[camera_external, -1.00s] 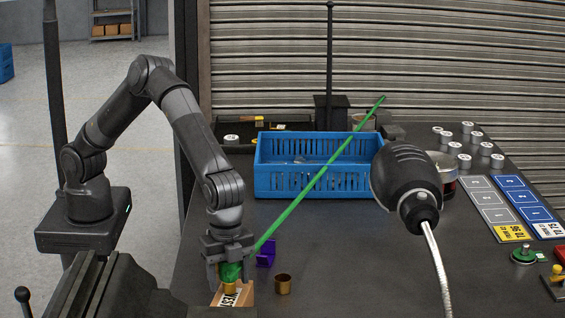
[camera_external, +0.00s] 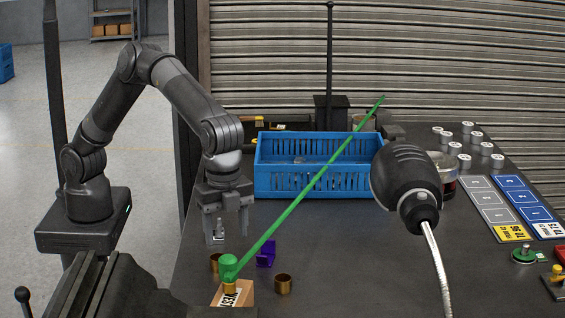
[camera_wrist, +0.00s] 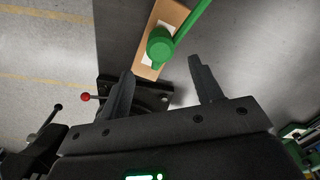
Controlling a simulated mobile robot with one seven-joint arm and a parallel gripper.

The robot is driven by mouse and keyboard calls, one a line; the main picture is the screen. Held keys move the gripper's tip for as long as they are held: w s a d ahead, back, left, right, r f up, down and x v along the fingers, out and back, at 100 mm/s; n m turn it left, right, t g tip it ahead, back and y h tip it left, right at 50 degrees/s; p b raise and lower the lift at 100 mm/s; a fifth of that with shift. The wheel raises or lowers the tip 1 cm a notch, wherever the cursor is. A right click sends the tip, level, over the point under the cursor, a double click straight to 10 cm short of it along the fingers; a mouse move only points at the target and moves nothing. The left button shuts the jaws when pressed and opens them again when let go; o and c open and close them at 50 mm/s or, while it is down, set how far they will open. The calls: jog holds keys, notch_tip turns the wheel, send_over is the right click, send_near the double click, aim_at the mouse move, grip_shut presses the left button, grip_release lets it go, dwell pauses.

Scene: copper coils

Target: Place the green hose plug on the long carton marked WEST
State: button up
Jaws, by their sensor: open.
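The green hose plug (camera_external: 228,264), with a brass-coloured lower end, stands on the carton marked WEST (camera_external: 245,294) at the front of the bench. In the wrist view the plug (camera_wrist: 160,44) sits on the tan carton (camera_wrist: 172,14), and a long green rod or hose runs from it. My gripper (camera_external: 229,240) is open and empty, above and slightly behind the plug, apart from it. Its two fingers also show in the wrist view (camera_wrist: 163,88), with nothing between them.
A blue crate (camera_external: 310,182) stands behind. A purple block (camera_external: 265,253) and brass rings (camera_external: 283,284) are near the carton. A dark lamp head (camera_external: 405,180) hangs at right. A dark vise (camera_external: 110,290) is at front left. The green rod slants across the bench toward the back.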

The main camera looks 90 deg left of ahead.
jog(key=shift+a+r, duration=0.2)
jog(key=shift+r, duration=0.2)
jog(key=s+a+r+n+t, duration=0.15)
jog(key=a+r, duration=0.25)
jog(key=a, duration=0.5)
jog(key=s+a+r+n+t, duration=0.15)
jog(key=a+r, duration=0.25)
jog(key=a, duration=0.5)
jog(key=s+a+r+n, duration=0.2)
jog(key=a+r+n, duration=0.15)
jog(key=a, duration=0.65)
jog(key=s+a+f+n+t, duration=0.2)
jog(key=s+a+n, duration=0.4)
jog(key=s+a, duration=1.1)
jog(key=a+f, duration=0.1)
jog(key=a, duration=0.1)
jog(key=shift+a+f+t, duration=0.3)
jog(key=shift+a, duration=0.05)
